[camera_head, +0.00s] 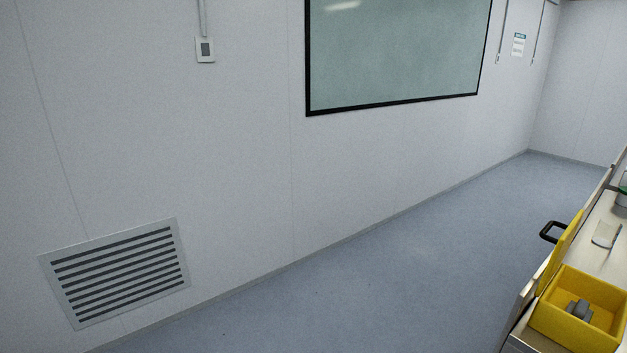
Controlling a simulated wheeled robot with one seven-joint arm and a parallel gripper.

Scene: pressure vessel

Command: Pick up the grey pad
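A small dark grey object (579,309) lies inside an open yellow box (566,334) at the lower right. It looks like a block with a raised part; I cannot tell for sure whether it is the grey pad. My gripper is not in view.
The box stands on a pale bench (607,262) along the right edge. A yellow panel (563,243) and a black loop handle (551,232) are at its left side. A small clear, pale-edged item (605,235) lies behind the box. The blue-grey floor (400,270) is clear.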

